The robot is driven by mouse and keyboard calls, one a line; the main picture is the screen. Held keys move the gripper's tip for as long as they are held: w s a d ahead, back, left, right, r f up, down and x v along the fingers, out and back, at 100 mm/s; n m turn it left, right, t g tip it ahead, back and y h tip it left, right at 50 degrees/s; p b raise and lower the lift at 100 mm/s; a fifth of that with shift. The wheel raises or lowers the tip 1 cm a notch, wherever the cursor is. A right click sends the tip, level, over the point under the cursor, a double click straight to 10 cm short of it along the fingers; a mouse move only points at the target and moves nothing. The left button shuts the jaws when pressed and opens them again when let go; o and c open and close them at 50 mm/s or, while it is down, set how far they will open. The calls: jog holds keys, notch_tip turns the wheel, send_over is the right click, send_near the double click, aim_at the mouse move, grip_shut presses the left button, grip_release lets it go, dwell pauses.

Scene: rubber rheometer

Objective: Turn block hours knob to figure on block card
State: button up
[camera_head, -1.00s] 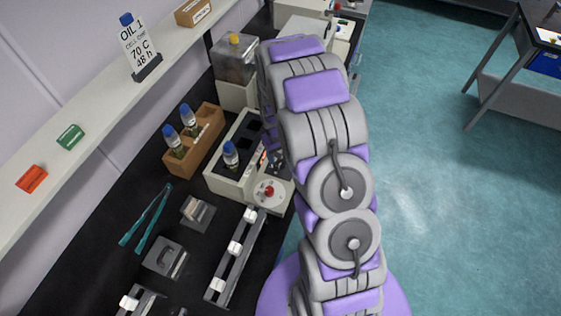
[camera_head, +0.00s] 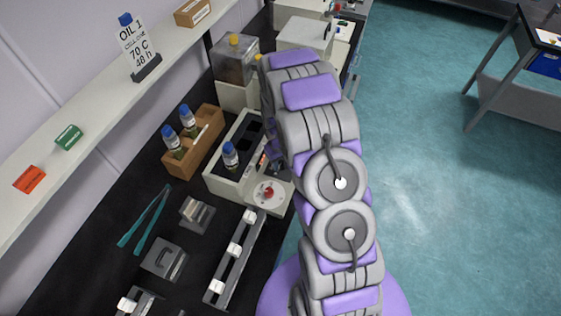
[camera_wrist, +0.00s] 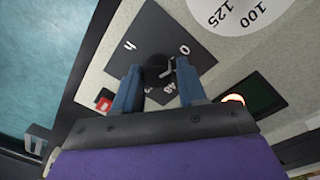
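The block hours knob (camera_wrist: 155,69) is a black round knob on a dark dial plate in the wrist view, with figures 0, 48 and an h around it. A light mark on its right side points roughly right; the exact figure is unclear. My gripper (camera_wrist: 158,66) is at the knob, with one blue finger on each side and a thin space seeming to remain. In the head view my arm hides the gripper and knob. The block card (camera_head: 132,44) stands on the shelf and reads OIL 1, 70 C, 48 h.
A white dial with 100 and 125 (camera_wrist: 240,8), a dark display (camera_wrist: 262,93) and a red switch (camera_wrist: 103,104) are near the knob. The heating block (camera_head: 229,182) holds a blue-capped bottle (camera_head: 230,157). A wooden rack (camera_head: 205,140) and teal tongs (camera_head: 146,220) lie left.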

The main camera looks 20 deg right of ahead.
jog(key=shift+d, duration=0.25)
jog(key=shift+c, duration=1.4)
jog(key=shift+a, duration=0.1)
jog(key=shift+c, duration=1.4)
jog(key=shift+m, duration=0.3)
jog(key=m+p, duration=0.1)
jog(key=m, duration=0.2)
jog(key=shift+m, duration=0.3)
jog(key=m, duration=0.4)
jog(key=shift+f+m, duration=0.1)
jog(key=shift+m, duration=0.2)
jog(key=m, duration=0.5)
jog(key=shift+m+g+p, duration=0.3)
jog(key=m, duration=0.5)
jog(key=shift+w+y, duration=0.1)
jog(key=shift+y, duration=0.2)
jog(key=shift+m, duration=0.3)
